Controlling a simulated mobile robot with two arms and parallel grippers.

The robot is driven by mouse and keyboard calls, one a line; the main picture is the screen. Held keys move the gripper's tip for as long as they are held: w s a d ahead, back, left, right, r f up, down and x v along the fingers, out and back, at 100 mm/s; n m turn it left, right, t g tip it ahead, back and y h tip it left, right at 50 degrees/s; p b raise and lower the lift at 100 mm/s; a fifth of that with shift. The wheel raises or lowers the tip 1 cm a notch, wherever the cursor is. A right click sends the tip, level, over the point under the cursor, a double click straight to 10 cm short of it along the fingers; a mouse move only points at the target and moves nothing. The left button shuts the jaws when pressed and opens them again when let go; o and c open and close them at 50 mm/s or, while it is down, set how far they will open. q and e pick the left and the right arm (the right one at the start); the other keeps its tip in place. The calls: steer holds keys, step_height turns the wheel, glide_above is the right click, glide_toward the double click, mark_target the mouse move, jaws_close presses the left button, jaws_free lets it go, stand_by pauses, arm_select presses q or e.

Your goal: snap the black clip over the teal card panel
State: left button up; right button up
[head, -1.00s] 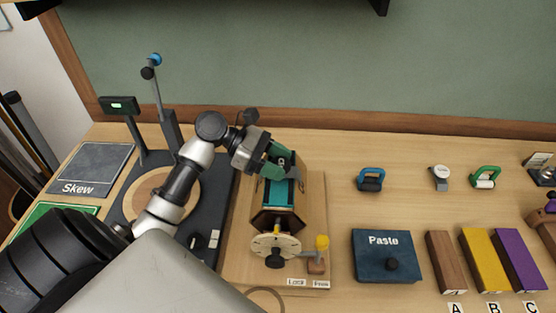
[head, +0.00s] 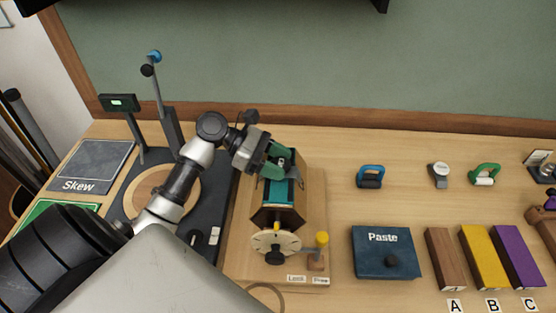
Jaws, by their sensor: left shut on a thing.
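The teal card panel (head: 279,192) lies on the upper face of the dark drum in the wooden jig (head: 315,215), left of centre. My left gripper (head: 281,164), with green fingers, is shut at the far end of this panel. A small dark piece, seemingly the black clip (head: 286,162), is between its fingers and mostly hidden by them. I cannot tell whether the clip touches or straddles the panel. My right gripper is not in view.
A round dial (head: 275,244) and a yellow-topped peg (head: 321,241) stand at the jig's front. Bare table lies between.

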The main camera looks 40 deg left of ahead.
mark_target(278, 163)
arm_select(q)
steer(key=shift+f, duration=0.2)
stand_by(0.7)
steer(key=o, duration=1.3)
steer(key=shift+o, duration=0.2)
steer(key=shift+r, duration=0.1)
step_height(278, 163, up, 6)
steer(key=p, duration=0.7)
steer(key=shift+f+p, duration=0.2)
steer(key=shift+p, duration=0.1)
steer(key=shift+r+p, duration=1.2)
steer(key=shift+p, duration=0.15)
